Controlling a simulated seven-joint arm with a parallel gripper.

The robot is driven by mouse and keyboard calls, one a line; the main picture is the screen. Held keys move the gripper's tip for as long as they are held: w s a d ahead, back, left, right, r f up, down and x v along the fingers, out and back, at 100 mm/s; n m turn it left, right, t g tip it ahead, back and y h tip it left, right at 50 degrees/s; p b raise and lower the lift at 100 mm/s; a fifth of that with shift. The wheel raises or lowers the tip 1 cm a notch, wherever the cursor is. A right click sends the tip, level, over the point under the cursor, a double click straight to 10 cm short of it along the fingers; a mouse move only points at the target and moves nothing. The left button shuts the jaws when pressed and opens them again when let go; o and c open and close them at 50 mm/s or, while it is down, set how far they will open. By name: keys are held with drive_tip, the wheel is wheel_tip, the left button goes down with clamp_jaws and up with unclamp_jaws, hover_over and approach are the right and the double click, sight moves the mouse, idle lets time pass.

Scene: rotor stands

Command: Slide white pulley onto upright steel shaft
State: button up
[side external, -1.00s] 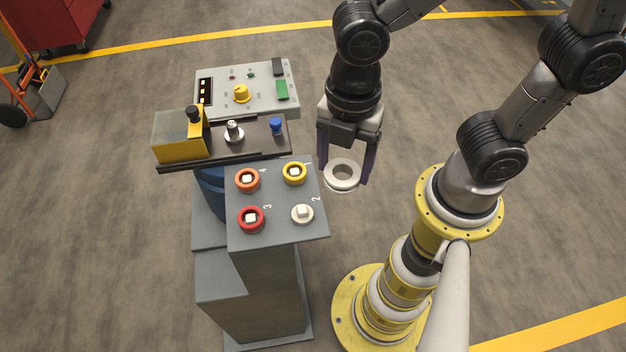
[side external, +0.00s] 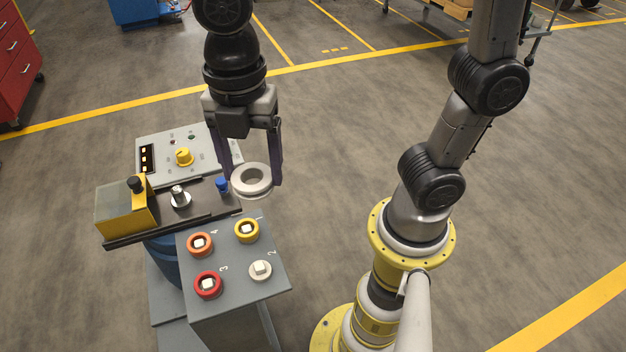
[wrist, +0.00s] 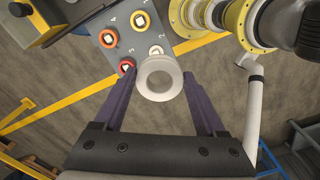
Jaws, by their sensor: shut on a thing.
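The white pulley (side external: 237,183) is a thick ring with a wide flange and an open centre. My gripper (side external: 254,181) is shut on it, one dark finger at each side, and holds it roughly level in the air. It also shows between the fingers in the wrist view (wrist: 159,95). The upright steel shaft (side external: 180,196) stands on a dark plate (side external: 212,199), left of the pulley in the side view, with nothing around it. The pulley is apart from the shaft. I cannot make out the shaft in the wrist view.
A yellow block (side external: 125,212) with a black knob stands left of the shaft, and a blue peg (side external: 222,184) right of it. A grey control panel (side external: 205,145) lies behind. The front stand (side external: 235,275) holds orange, yellow and red rings (side external: 207,294) and a bare pale peg (side external: 260,269).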

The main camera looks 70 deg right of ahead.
drive_tip(key=w+a, duration=0.1)
drive_tip(key=w, duration=0.9)
drive_tip(key=w+d+f+m, duration=0.1)
drive_tip(key=w+f, duration=0.1)
drive_tip(key=w, duration=0.2)
drive_tip(key=w+d+f+m, duration=0.1)
drive_tip(key=w+d+f, duration=0.1)
drive_tip(key=w+f, duration=0.1)
drive_tip(key=w+d+f, duration=0.2)
drive_tip(key=w+f, duration=0.1)
drive_tip(key=w, duration=0.3)
drive_tip(key=shift+w+d+f+m, duration=0.1)
drive_tip(key=shift+f+m, duration=0.15)
drive_tip(key=shift+m, duration=0.15)
drive_tip(key=shift+f, duration=2.25)
drive_tip(key=shift+f, duration=0.4)
drive_tip(key=shift+f, duration=0.65)
drive_tip(key=shift+f, duration=1.35)
